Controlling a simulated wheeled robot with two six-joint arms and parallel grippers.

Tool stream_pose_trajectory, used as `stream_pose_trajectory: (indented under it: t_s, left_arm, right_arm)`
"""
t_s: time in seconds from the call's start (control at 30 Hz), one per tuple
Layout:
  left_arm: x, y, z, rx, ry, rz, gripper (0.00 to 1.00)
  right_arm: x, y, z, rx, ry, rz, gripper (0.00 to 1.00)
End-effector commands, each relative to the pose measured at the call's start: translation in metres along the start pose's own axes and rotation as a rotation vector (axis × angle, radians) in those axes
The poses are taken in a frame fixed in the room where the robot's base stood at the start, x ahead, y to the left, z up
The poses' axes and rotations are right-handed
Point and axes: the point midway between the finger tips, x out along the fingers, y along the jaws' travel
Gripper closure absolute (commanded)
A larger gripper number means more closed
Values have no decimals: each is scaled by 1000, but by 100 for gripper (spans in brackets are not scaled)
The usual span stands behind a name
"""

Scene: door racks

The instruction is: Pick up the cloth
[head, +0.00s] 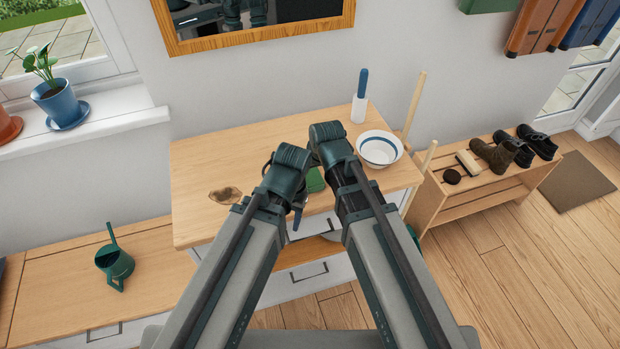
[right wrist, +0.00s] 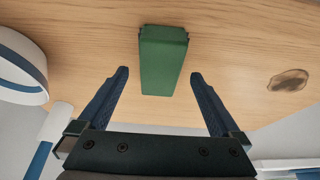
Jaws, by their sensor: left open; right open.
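The cloth (head: 316,180) looks like a green folded piece on the wooden top of the dresser, partly hidden behind my arms in the head view. In the right wrist view the cloth (right wrist: 163,62) shows as a smooth green block shape. My right gripper (right wrist: 159,73) is open, its two dark blue fingers apart on either side of the cloth's near end, with nothing held. Its fingers are hidden in the head view. My left gripper (head: 298,212) is open near the dresser's front, partly hidden by its own arm.
A green watering can (head: 115,263) stands left on a lower bench. A shoe rack (head: 470,195) stands right.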

Motion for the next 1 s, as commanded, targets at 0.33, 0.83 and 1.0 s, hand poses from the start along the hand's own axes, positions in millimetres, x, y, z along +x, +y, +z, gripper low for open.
stream_pose_trajectory:
  t_s: [0.33, 0.83, 1.0]
  left_arm:
    - [29, 3, -2, 0, 0, 0, 50]
    - [27, 3, -2, 0, 0, 0, 50]
    - [27, 3, -2, 0, 0, 0, 50]
  right_arm:
    - [31, 0, 0, 0, 0, 0, 0]
    - [30, 0, 0, 0, 0, 0, 63]
    - [30, 0, 0, 0, 0, 0, 94]
